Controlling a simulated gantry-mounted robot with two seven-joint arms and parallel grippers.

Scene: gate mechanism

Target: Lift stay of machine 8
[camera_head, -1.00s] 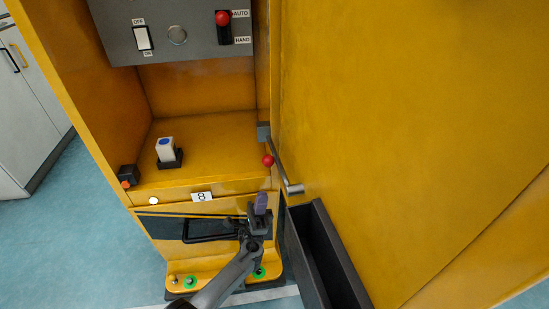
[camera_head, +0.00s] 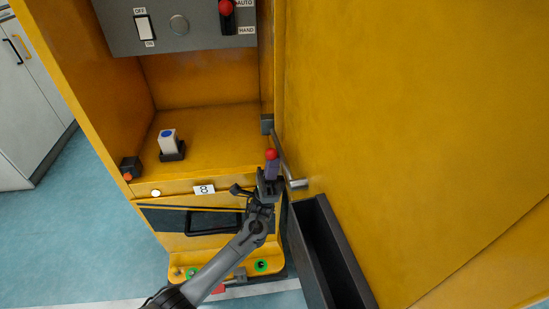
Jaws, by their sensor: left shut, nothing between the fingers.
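The stay is a grey metal bar (camera_head: 281,152) with a red ball knob (camera_head: 271,154). It runs from a bracket on the machine's inner right wall to a grey fitting on the open yellow door. The white label 8 (camera_head: 204,189) is on the front ledge of the machine. My left gripper (camera_head: 271,170) is shut and empty, with its purplish fingertips just below the red knob, overlapping it in the picture. I cannot tell whether they touch. My right gripper is not in view.
The large yellow door (camera_head: 400,130) stands open on the right, with a dark bin (camera_head: 325,255) beside my arm. A white block with a blue top (camera_head: 168,142) stands on the shelf. A switch panel (camera_head: 180,28) is above.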

